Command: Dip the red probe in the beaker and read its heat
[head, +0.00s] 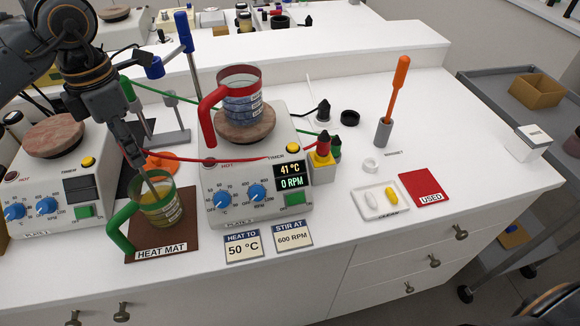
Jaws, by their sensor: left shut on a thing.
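My left gripper (140,164) is shut on a thin probe over the green-handled beaker (160,207). A red cable (230,160) runs from the gripper to a red plug, so I take this as the red probe (151,186). Its grey shaft slants down into the beaker's mouth. How deep the tip sits is unclear. That beaker holds yellow-green liquid and stands on the brown heat mat (184,247). The red-handled beaker (240,82), with bluish contents, stands on the right hot plate (246,140). The plate's display (291,176) reads 41 °C and 0 RPM.
A yellow box (322,170) with red and green plugs stands beside the plate. A green cable (160,92) crosses behind. Cards (244,247) lie in front. Right of the plate are a dish (380,203), a red USED mat (423,188) and an orange-handled tool (400,80).

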